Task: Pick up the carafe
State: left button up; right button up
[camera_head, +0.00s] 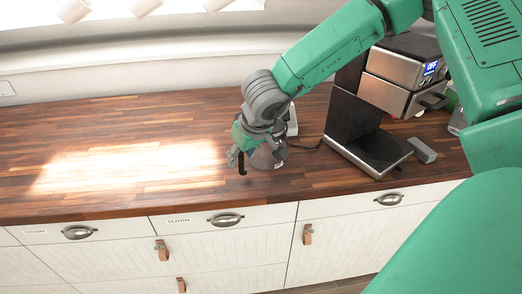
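The carafe (263,159) looks like a small grey, see-through vessel low on the wooden counter, left of the coffee maker. A dark, handle-like piece shows at its left side. My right gripper (257,158) reaches down over it from above, with fingers spread to its left and right. The gripper hides the carafe's top and much of its body. I cannot tell whether the fingers press on it, or whether it rests on the counter. My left gripper is out of view.
A black and steel coffee maker (345,113) with a lit display stands right of the gripper. A small grey block (422,150) lies by its base. The wooden counter (120,120) is clear on the left. White drawers (130,255) with handles are below its front edge.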

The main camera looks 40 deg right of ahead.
aim_at(243, 158)
jog(key=x, duration=0.2)
jog(key=d+x, duration=0.1)
jog(key=x, duration=0.1)
jog(key=shift+f+b, duration=0.15)
jog(key=shift+b, duration=0.2)
jog(key=shift+w+d+f, duration=0.2)
jog(key=shift+d+f, duration=0.05)
jog(key=shift+f, duration=0.15)
jog(key=shift+s+a+r, duration=0.1)
jog(key=shift+r, duration=0.05)
jog(key=shift+a, duration=0.15)
jog(key=c, duration=0.6)
jog(key=shift+a, duration=0.15)
grip_shut()
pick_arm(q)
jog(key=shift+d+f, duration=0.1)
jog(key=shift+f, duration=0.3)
pick_arm(e)
jog(key=shift+a+r, duration=0.1)
